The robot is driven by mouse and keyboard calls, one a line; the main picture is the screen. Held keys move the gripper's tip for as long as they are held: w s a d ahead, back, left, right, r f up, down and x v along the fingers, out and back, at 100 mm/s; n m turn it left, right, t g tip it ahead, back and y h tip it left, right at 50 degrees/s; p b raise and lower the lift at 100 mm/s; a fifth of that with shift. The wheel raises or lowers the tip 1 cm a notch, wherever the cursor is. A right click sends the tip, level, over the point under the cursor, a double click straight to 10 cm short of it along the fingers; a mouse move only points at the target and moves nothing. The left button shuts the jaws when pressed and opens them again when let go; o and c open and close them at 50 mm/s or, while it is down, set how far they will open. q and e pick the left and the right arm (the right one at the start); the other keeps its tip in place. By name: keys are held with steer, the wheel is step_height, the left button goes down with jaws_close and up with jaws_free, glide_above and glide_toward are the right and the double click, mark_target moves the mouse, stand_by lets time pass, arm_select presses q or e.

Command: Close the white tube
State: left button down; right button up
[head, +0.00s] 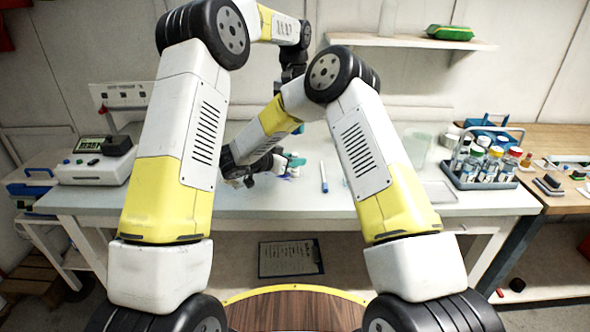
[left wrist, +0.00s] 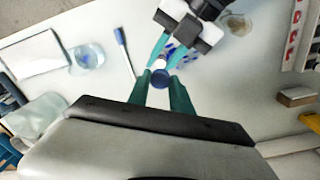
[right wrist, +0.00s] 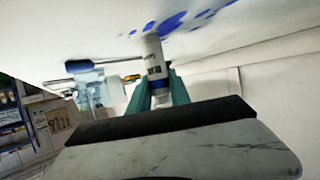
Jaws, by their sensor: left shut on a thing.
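The white tube (right wrist: 152,58) has dark markings and a blue part at its end in the right wrist view. It sits between the teal fingertips of my right gripper (right wrist: 158,88), which touch it on both sides. In the left wrist view a round blue cap (left wrist: 160,78) lies at the fingertips of my left gripper (left wrist: 161,84), which is shut on it from above. My right gripper (left wrist: 167,51) comes in there from the top, with the white tube just beyond the cap. Whether the cap is fully seated cannot be told. In the head view my arms mostly hide the tube.
Blue spots mark the white table (head: 240,200) under the grippers. A rack of several capped bottles (head: 485,168) and a clear beaker (head: 416,148) stand further right. A white device (head: 95,163) stands at the left end.

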arm_select(q)
steer(key=shift+f, duration=0.1)
stand_by(1.4)
glide_above(295, 154)
steer(key=shift+w+f, duration=0.1)
steer(key=shift+f, duration=2.3)
steer(key=shift+f, duration=0.9)
steer(key=shift+f, duration=0.6)
